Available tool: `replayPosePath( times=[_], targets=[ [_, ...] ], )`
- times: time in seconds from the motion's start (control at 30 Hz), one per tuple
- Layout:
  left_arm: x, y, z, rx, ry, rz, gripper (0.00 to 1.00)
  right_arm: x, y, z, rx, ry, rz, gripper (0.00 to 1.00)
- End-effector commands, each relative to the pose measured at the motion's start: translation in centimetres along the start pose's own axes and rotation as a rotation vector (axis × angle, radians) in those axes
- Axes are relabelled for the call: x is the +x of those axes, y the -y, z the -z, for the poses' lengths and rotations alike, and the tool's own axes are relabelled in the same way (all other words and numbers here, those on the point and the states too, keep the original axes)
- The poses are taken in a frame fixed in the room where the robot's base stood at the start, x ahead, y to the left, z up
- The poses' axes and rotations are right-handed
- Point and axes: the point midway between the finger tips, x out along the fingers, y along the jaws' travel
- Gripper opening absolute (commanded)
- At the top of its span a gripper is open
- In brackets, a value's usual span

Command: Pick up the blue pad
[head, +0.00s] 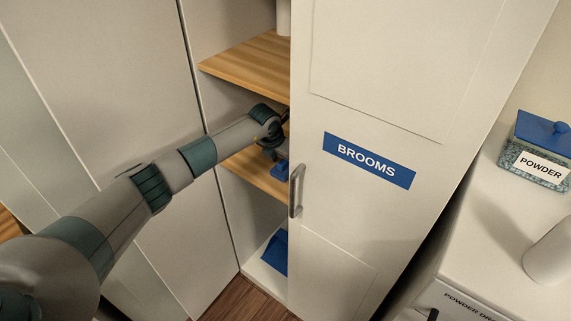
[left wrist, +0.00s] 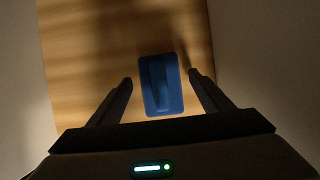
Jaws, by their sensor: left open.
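The blue pad (left wrist: 174,97) lies on a wooden shelf (left wrist: 90,60) inside the cupboard, with a raised bar along its top. In the left wrist view it sits between the two fingers of my left gripper (left wrist: 158,88), nearer the right finger. The fingers are open and hold nothing. In the head view my left arm reaches into the cupboard at the middle shelf, and a bit of blue (head: 281,167) shows beside the wrist. The door hides most of the gripper there. My right gripper is not in view.
The white door marked BROOMS (head: 369,161), with a metal handle (head: 296,190), stands right of my arm. Another blue thing (head: 275,250) is in the cupboard bottom. An upper shelf (head: 250,65) is above my arm. A POWDER box (head: 535,160) stands on the right counter.

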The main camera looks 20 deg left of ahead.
Motion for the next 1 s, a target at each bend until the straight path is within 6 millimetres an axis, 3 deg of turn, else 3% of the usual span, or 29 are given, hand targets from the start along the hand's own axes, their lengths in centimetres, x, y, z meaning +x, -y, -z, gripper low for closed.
replayPosePath(
  times=[0.47,0.67,1.0],
  targets=[
    [0.11,0.03,0.02,0.0,0.0,0.0,0.73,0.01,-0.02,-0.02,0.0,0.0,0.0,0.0],
    [0.1,0.02,0.02,0.0,0.0,0.0,0.28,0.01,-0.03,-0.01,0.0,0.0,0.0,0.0],
    [0.04,0.0,-0.02,0.0,0.001,0.0,0.28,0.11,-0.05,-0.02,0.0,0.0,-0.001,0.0]
  ],
)
